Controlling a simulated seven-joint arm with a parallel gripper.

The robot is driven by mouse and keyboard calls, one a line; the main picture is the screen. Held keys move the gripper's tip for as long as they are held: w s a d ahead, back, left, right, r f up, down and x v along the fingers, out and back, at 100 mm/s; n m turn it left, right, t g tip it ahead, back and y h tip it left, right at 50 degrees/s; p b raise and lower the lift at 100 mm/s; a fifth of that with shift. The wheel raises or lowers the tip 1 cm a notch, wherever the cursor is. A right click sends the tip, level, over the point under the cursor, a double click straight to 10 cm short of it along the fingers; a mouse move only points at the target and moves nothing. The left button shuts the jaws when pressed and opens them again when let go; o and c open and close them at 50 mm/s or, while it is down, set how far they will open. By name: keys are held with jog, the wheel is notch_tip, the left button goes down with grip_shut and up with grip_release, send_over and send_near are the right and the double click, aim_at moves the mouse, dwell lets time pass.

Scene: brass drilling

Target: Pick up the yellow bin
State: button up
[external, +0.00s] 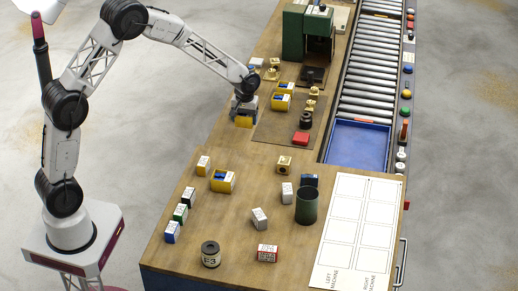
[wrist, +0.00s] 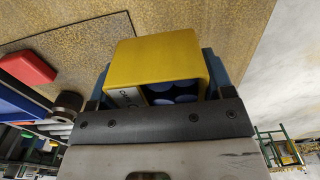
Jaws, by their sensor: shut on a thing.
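A yellow bin (wrist: 160,58) with dark blue round things and a white label inside fills the middle of the wrist view, between the fingers of my gripper (wrist: 158,88). In the external view the same yellow bin (external: 243,122) shows under my gripper (external: 243,110), near the left edge of the table. My gripper is shut on this bin. Whether the bin touches the table is hard to tell. Other yellow bins stand on the table: one at the front left (external: 223,182) and two on the brown mat, one nearer (external: 280,103) and one behind it (external: 286,89).
A brown mat (external: 265,134) lies right of my gripper, with a red block (external: 300,138) on it. A green machine (external: 293,35) stands at the back. A blue tray (external: 358,145) and roller conveyor (external: 368,75) run along the right.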

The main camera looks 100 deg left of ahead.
jog(key=shift+s+d+r, duration=0.1)
jog(key=shift+s+d, duration=0.3)
jog(key=shift+d, duration=0.05)
dwell(0.8)
notch_tip(320, 180, up, 18)
jog(key=w+d+m, duration=0.2)
jog(key=w+d, duration=0.2)
jog(key=d, duration=0.6)
jog(key=w+d+m, duration=0.1)
jog(key=w+d, duration=0.2)
jog(key=d, duration=0.7)
jog(key=w+d+m, duration=0.2)
jog(key=w+d, duration=0.2)
jog(key=d, duration=0.6)
jog(key=s+d+m, duration=0.3)
jog(key=d+m, duration=0.1)
jog(key=d, duration=2.2)
notch_tip(320, 180, down, 5)
jog(key=shift+f, duration=0.1)
